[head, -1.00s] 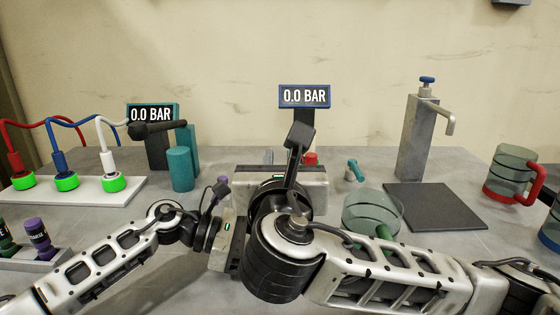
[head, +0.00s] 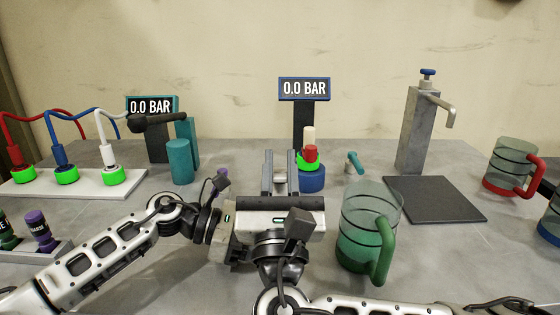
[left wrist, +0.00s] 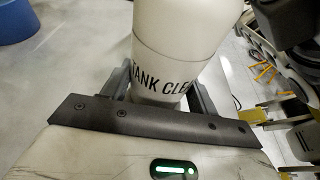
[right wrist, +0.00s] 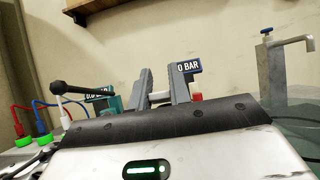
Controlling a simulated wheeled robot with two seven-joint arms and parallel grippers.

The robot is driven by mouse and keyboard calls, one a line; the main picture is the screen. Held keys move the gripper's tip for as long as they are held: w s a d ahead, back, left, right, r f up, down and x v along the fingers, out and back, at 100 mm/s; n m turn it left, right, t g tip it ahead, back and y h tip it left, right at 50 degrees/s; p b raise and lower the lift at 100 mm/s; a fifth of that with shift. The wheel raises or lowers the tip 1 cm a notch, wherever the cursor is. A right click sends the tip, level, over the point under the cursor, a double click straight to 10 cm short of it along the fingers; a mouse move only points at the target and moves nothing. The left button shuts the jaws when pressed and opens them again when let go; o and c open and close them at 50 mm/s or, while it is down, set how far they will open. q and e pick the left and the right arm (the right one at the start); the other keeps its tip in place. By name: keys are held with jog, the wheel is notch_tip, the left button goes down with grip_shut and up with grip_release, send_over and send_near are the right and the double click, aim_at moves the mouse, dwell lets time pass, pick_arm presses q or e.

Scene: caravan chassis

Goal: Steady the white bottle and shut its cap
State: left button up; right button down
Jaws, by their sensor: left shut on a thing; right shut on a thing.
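The white bottle (left wrist: 185,45), lettered "TANK CLE…", stands between the fingers of my left gripper (left wrist: 158,88) in the left wrist view. My left gripper is shut on its body; the bottle's top is cut off there. In the head view, my right gripper hides the bottle and the left fingertips. My right gripper (head: 281,158) points toward the back wall. It is shut on a small pale piece, seen between its fingers in the right wrist view (right wrist: 160,97), which appears to be the cap. How far the cap is closed cannot be seen.
A green-handled jug (head: 362,235) stands close right of my right gripper. A blue base with red and white pieces (head: 312,180) is just behind. A teal cylinder (head: 179,162) stands left, a dark mat (head: 434,200) and grey dispenser (head: 415,135) right.

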jog(key=shift+s+f+t, duration=0.1)
jog(key=shift+f+t, duration=0.15)
jog(key=shift+t, duration=0.25)
jog(key=c, duration=1.3)
grip_release()
jog(key=shift+s, duration=0.1)
jog(key=v, duration=1.2)
jog(key=shift+f, duration=0.1)
